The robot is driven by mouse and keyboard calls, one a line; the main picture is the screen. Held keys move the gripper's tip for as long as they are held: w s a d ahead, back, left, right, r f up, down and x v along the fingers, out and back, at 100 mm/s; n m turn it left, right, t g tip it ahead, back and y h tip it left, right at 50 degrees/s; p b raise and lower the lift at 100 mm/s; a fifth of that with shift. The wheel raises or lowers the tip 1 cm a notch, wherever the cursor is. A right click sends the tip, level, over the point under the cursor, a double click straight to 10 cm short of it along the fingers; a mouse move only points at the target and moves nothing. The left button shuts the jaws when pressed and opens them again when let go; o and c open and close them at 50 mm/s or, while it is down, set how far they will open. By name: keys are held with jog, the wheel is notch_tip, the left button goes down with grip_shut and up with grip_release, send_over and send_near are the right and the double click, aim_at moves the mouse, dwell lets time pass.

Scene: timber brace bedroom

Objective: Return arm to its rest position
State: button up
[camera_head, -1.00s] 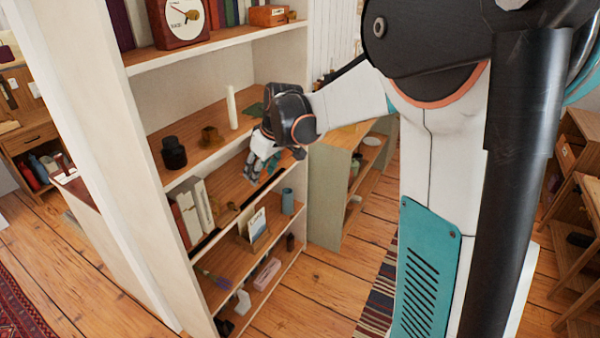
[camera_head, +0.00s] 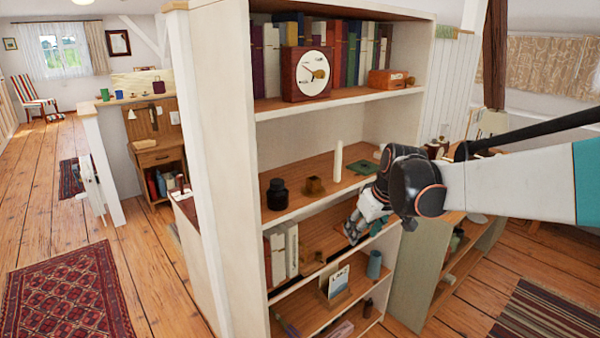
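My arm reaches in from the right, a white link (camera_head: 510,185) ending in a dark wrist (camera_head: 415,187). My gripper (camera_head: 352,234) points down and left at the front of the bookcase (camera_head: 222,130), close to the edge of the shelf below the one with the black jar. Its fingers are small in the picture and partly lost against the shelf, so I cannot tell whether they are open, hold anything or touch the shelf.
A red-brown clock (camera_head: 306,74) is above. A blue-grey cup (camera_head: 375,264) stands below. Open floor (camera_head: 165,270) lies left.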

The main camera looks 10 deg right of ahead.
jog(key=s+a+m+t+h, duration=0.1)
jog(key=s+a+m+t, duration=0.1)
jog(key=s, duration=2.6)
jog(key=shift+a+r+m, duration=0.3)
jog(key=shift+a+m, duration=0.2)
jog(key=shift+m, duration=0.6)
